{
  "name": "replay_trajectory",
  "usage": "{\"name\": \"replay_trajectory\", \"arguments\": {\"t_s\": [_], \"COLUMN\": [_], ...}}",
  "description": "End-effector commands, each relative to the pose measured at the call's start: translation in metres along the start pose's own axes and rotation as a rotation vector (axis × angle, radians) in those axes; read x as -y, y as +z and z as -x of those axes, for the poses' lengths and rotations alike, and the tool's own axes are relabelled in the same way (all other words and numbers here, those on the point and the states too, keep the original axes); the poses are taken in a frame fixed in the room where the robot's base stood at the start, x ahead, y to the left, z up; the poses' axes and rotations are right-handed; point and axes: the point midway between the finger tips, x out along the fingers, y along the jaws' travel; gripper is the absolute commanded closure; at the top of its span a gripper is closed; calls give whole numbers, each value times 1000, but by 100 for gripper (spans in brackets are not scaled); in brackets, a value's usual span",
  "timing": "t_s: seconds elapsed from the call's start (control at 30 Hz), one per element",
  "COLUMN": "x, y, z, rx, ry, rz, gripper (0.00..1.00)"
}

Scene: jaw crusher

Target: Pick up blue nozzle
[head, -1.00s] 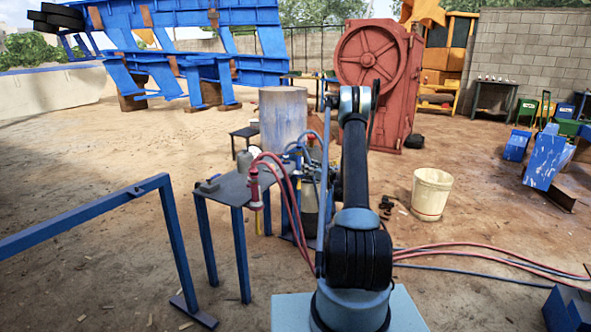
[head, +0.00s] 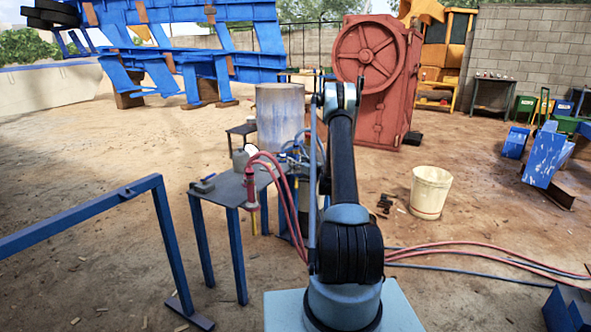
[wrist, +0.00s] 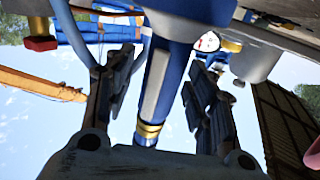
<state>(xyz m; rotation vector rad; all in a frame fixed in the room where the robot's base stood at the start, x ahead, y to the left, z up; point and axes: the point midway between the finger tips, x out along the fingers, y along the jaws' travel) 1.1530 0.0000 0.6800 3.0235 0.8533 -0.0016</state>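In the wrist view, a blue cylindrical body with a grey strip and a gold band, which looks like the blue nozzle (wrist: 155,115), runs lengthwise between the fingers of my gripper (wrist: 160,70). The two dark fingers are open, one on each side of it, with a visible gap on both sides. How far it lies in depth from the fingers I cannot tell. In the head view my own arm hides the gripper, and the blue nozzle cannot be made out among the blue hoses by the table.
A small blue-legged table (head: 228,190) carries a red nozzle (head: 250,187) with red hoses hanging at its edge. A metal drum (head: 280,115) stands behind. A blue rail frame (head: 160,215) is at left, a white bucket (head: 429,192) at right. Hoses cross the ground at right.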

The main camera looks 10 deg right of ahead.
Motion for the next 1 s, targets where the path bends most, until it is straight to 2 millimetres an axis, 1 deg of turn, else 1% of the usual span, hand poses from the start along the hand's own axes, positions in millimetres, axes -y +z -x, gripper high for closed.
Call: {"name": "replay_trajectory", "arguments": {"t_s": [0.03,0.2,0.53,0.67,0.77,0.87,1.0], "x": [0,1,0,0,0,0,1], "y": [0,0,-1,-8,-19,-36,-66], "z": [0,0,0,0,0,0,0], "rx": [0,0,0,0,0,0,0], "ry": [0,0,0,0,0,0,0], "rz": [0,0,0,0,0,0,0], "gripper": [63,100,100,100,100,100,100]}}
